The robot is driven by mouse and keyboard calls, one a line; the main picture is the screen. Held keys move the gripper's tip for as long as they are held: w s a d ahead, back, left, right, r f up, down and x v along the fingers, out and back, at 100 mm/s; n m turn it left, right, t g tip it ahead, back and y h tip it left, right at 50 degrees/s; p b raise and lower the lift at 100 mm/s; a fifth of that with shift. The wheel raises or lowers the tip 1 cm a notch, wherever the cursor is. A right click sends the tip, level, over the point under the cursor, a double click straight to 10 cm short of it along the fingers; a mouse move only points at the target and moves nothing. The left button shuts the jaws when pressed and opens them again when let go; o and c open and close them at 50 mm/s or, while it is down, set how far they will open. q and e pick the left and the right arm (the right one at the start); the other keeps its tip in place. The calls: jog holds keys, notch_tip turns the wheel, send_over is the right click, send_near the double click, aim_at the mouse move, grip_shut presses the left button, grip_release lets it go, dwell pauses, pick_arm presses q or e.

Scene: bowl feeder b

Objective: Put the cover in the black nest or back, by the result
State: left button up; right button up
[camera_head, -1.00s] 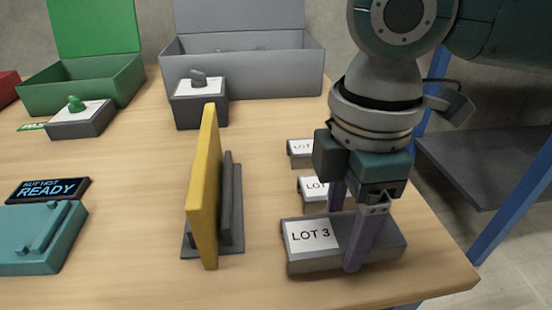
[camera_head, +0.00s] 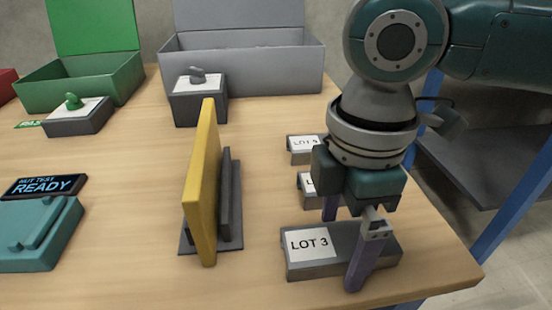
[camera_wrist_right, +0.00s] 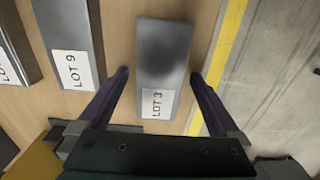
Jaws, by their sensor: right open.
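My right gripper (camera_head: 343,250) is open over the grey LOT 3 block (camera_head: 345,262) at the table's front right. One finger shows behind the block and one in front of it. In the right wrist view the open fingers (camera_wrist_right: 160,75) stand either side of the LOT 3 block (camera_wrist_right: 158,75), with gaps and nothing gripped. I cannot pick out a cover or a black nest for certain. A teal fixture (camera_head: 35,235) stands at the left beside a display (camera_head: 45,187) reading "NUT TEST READY". My left gripper is not in view.
A yellow upright plate (camera_head: 203,185) on a dark stand is left of my gripper. Two more labelled grey blocks, one LOT 9 (camera_wrist_right: 70,45), lie behind LOT 3. Green (camera_head: 85,85) and grey (camera_head: 245,75) open boxes stand at the back, with knobbed dark blocks (camera_head: 200,108) before them.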

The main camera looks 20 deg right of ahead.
aim_at(340, 241)
notch_tip(340, 241, up, 12)
jog(key=p, duration=0.6)
jog(key=s+a+f+m+t+y, duration=0.25)
jog(key=s+a+f+y, duration=0.2)
jog(key=a, duration=0.45)
jog(key=s+d+f+m+t+h, duration=0.1)
jog(key=s+d+m+h, duration=0.3)
jog(key=s+d+m, duration=0.4)
jog(key=d+f+m, duration=0.1)
jog(key=d+m, duration=0.2)
jog(key=shift+s, duration=0.3)
